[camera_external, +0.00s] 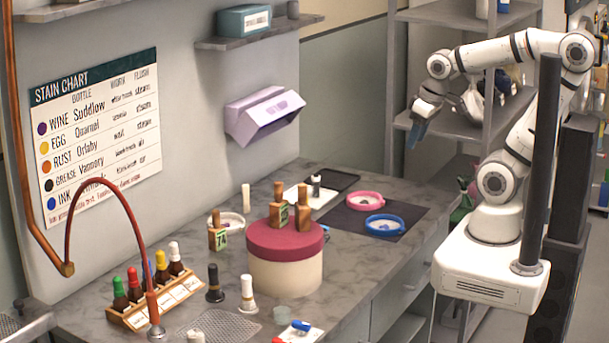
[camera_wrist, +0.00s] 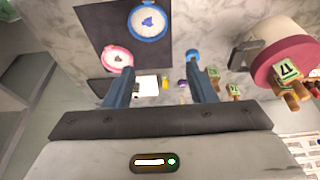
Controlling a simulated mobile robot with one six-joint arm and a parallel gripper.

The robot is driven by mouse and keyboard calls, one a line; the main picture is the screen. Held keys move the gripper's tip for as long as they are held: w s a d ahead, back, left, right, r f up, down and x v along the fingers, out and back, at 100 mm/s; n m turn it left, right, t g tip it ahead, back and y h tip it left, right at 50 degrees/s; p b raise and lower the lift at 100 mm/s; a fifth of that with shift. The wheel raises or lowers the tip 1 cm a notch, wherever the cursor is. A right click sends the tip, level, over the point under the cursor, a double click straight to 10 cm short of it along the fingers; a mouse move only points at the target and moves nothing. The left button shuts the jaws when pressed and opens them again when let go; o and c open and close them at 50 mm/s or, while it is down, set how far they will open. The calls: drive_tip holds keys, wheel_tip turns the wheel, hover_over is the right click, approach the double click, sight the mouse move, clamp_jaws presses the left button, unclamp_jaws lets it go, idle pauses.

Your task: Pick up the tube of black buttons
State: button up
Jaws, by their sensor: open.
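A small upright tube with a dark part and a pale part (camera_external: 316,185) stands on a white card at the back of the counter. It may be the tube of black buttons, but its contents are too small to tell. In the wrist view the white card (camera_wrist: 149,83) shows between my fingers, with a small dark item at its left edge. My gripper (camera_external: 416,132) has blue fingers and is open and empty. It hangs in the air right of the counter, well apart from the tube. The gripper also shows in the wrist view (camera_wrist: 161,80).
A dark mat (camera_external: 345,225) holds a pink-rimmed dish (camera_external: 364,201) and a blue-rimmed dish (camera_external: 385,225). A red-topped drum (camera_external: 285,240) carries wooden tagged blocks. A rack of dropper bottles (camera_external: 155,298) and an arched red hose stand at the left front. Air around my gripper is free.

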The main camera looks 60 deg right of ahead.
drive_tip(key=w+d+f+m+t+b, duration=0.1)
drive_tip(key=w+d+f+b, duration=0.15)
drive_tip(key=w, duration=0.65)
drive_tip(key=w+d+f+b, duration=0.2)
drive_tip(key=w+f+b, duration=0.15)
drive_tip(key=w, duration=0.65)
drive_tip(key=m+t+h+b, duration=0.1)
drive_tip(key=b, duration=0.3)
approach(317, 176)
drive_tip(key=x, duration=0.4)
drive_tip(key=shift+a+f, duration=0.2)
drive_tip(key=shift+f, duration=0.1)
drive_tip(key=shift+w+d+f+p, duration=0.2)
drive_tip(key=shift+w+f+p, duration=0.15)
drive_tip(key=shift+f, duration=0.15)
drive_tip(key=shift+p+x, duration=0.65)
drive_tip(key=shift+x, duration=2.9)
drive_tip(key=shift+d, duration=0.1)
drive_tip(key=shift+c, duration=0.2)
